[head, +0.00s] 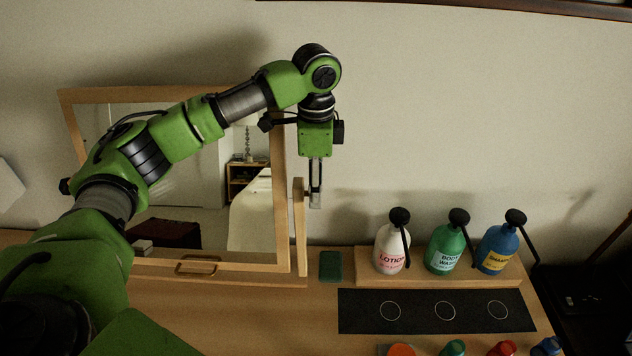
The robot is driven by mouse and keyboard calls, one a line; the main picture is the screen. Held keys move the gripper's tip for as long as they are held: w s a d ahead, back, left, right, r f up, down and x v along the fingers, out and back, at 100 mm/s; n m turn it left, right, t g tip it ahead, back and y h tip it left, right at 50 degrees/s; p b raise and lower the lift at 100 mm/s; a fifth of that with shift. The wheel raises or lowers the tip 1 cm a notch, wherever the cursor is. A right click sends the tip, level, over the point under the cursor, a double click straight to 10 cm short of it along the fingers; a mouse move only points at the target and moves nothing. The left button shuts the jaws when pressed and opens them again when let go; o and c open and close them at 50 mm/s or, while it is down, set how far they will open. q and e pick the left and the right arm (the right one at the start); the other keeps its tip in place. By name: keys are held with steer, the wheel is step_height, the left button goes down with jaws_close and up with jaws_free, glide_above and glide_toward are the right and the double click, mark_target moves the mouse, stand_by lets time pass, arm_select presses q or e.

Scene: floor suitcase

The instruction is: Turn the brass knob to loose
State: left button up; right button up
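A wood-framed mirror (284,185) stands against the wall beside a short wooden post (300,235). I cannot make out a brass knob; it may be hidden behind my gripper or the post. My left gripper (316,198) points straight down at the upper right side of the post, its fingertips close to the post top. The fingers look narrow and are seen nearly edge-on, so I cannot tell whether they are open or shut, or whether they touch anything. My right gripper is not in view.
A wooden riser (440,281) holds lotion (391,246), body wash (445,250) and shampoo (497,250) pump bottles. A black mat with circles (420,311) lies in front. A dark green block (331,266) lies near the post. A loop handle (198,265) sits below the mirror.

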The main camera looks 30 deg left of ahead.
arm_select(q)
steer(key=shift+f, duration=0.3)
steer(key=c, duration=1.1)
